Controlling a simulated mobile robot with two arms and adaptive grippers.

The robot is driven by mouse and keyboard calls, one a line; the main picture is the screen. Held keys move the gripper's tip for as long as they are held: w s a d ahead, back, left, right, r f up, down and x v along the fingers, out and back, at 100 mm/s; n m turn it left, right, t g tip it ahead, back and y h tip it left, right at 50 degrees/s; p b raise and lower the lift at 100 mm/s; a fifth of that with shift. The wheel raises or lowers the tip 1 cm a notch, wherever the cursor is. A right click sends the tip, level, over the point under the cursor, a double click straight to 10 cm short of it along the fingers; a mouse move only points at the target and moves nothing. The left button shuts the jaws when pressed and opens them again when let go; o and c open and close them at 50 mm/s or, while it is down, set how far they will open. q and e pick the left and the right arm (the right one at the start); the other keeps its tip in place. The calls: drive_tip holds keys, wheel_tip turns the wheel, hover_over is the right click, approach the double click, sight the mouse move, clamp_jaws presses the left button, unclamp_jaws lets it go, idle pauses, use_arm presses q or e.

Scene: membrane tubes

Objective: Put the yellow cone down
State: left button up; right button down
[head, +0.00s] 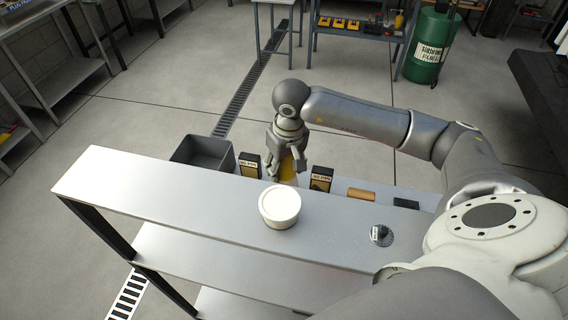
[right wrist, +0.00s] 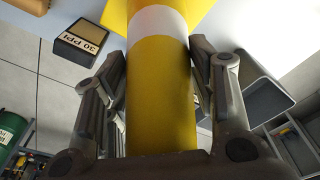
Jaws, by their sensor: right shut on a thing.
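The yellow cone (head: 287,168) is between the fingers of my right gripper (head: 286,172), behind the near shelf in the head view. In the right wrist view the cone (right wrist: 160,105) shows a white band and part of its square yellow base. The fingers of the right gripper (right wrist: 158,65) are shut on the cone's body, one on each side. The near shelf hides the cone's lower part in the head view, and I cannot tell whether its base touches the pale surface behind. My left gripper is not in view.
The near metal shelf (head: 150,190) carries a white tub (head: 280,210) and a small round dial (head: 381,235). Behind it stand a grey bin (head: 226,159), black labelled boxes (head: 249,166) (head: 321,179), a brown piece (head: 361,194) and a dark piece (head: 406,203).

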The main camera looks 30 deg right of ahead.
drive_tip(key=shift+f, duration=0.1)
drive_tip(key=c, duration=0.6)
unclamp_jaws()
